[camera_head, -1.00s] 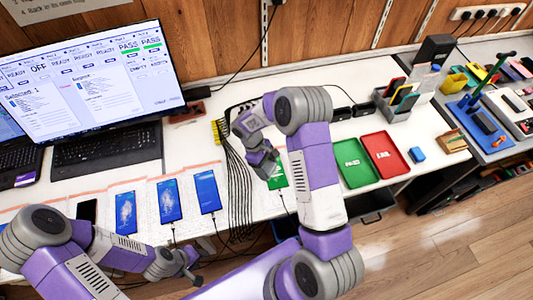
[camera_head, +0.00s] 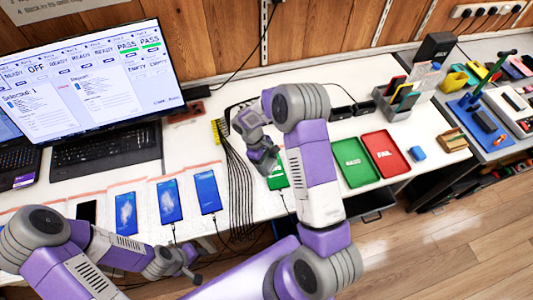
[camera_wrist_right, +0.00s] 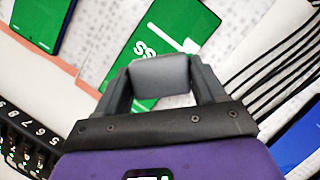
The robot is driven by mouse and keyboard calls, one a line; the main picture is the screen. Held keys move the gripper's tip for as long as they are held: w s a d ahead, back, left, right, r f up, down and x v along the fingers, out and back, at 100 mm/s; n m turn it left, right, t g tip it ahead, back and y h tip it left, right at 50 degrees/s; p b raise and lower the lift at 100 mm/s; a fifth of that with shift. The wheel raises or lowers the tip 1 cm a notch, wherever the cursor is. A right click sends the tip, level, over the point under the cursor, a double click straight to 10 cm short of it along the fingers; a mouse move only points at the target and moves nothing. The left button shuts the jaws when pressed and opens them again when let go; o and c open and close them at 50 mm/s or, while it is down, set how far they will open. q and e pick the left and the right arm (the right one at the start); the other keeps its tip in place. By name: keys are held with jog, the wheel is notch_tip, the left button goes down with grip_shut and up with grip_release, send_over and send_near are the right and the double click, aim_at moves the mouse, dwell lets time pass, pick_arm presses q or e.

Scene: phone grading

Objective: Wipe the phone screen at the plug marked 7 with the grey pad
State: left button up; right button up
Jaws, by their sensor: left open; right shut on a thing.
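A phone with a green screen (camera_head: 279,181) lies on the white bench under my right gripper (camera_head: 268,163). In the right wrist view the green screen (camera_wrist_right: 148,45) shows the letters "SS", with the rest covered. My right gripper is shut on the grey pad (camera_wrist_right: 160,76), held over the lower part of that screen; I cannot tell whether it touches. A numbered black plug strip (camera_wrist_right: 25,135) shows at lower left, but I cannot tell which plug this phone is on. My left gripper (camera_head: 190,272) is open and empty near the bench's front edge.
Phones with blue screens (camera_head: 170,201) lie in a row to the left, beside a dark one (camera_head: 86,211). Another green-screened phone (camera_wrist_right: 40,20) is in the wrist view. Black cables (camera_head: 238,185) run close by. Green (camera_head: 354,163) and red (camera_head: 384,154) trays stand to the right.

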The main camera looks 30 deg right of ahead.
jog(key=shift+a+r+p, duration=0.15)
jog(key=shift+r+p, duration=0.25)
jog(key=shift+w+r, duration=0.1)
jog(key=shift+r, duration=0.75)
jog(key=shift+r+p, duration=0.75)
jog(key=shift+p, duration=0.1)
jog(key=shift+r+p, duration=1.45)
jog(key=shift+r, duration=0.6)
